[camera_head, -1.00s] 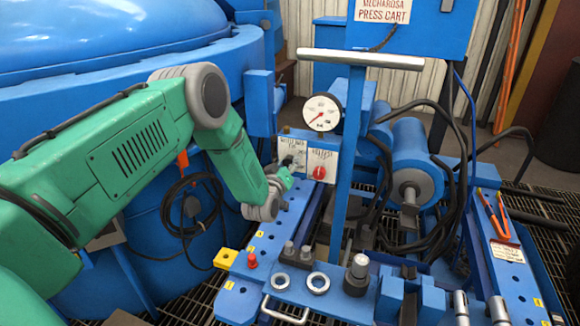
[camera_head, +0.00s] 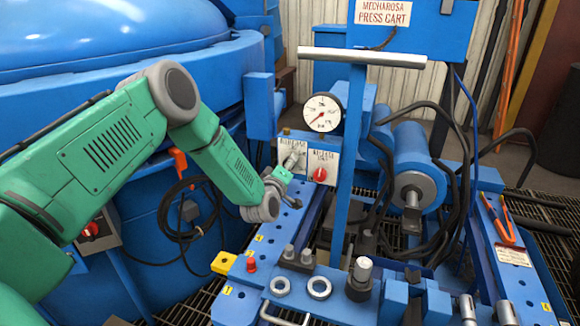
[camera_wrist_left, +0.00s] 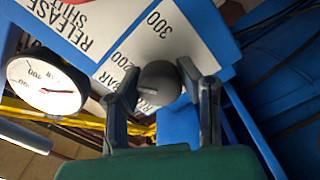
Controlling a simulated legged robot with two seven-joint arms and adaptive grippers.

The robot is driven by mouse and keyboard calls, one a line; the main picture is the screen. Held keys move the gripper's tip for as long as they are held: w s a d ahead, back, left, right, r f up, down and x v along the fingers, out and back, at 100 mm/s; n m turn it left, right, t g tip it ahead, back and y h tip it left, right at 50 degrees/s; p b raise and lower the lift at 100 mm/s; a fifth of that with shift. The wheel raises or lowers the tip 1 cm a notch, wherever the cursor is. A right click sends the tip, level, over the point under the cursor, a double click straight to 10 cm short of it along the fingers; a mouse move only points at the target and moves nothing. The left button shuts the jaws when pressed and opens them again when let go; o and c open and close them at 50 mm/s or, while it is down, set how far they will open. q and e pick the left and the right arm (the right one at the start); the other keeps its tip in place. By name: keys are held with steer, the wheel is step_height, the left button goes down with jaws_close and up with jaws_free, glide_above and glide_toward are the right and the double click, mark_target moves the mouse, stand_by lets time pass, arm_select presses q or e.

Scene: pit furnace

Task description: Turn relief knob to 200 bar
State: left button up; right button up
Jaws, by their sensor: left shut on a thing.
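The dark round relief knob (camera_wrist_left: 158,85) shows in the left wrist view on a white plate (camera_wrist_left: 160,36) marked 200 and 300. A pale line on the knob points left in that picture, toward the side with the 200 print; I cannot read its exact setting. My left gripper (camera_wrist_left: 152,90) is shut on the knob, a finger on either side. My right gripper is not in view.
A red knob (camera_head: 320,174) sits on the release plate just right of my left gripper. A pressure gauge (camera_head: 323,112) stands above it. A blue post with a grey T-handle (camera_head: 362,57) rises close by on the right. Black hoses and a blue cylinder (camera_head: 415,165) lie beyond.

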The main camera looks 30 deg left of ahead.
arm_select(q)
steer(key=shift+s+f, duration=0.2)
steer(key=shift+f, duration=0.25)
steer(key=o, duration=1.2)
steer(key=shift+c, duration=0.2)
steer(key=shift+w+r, duration=0.1)
steer(key=shift+r, duration=0.1)
steer(key=v, duration=1.2)
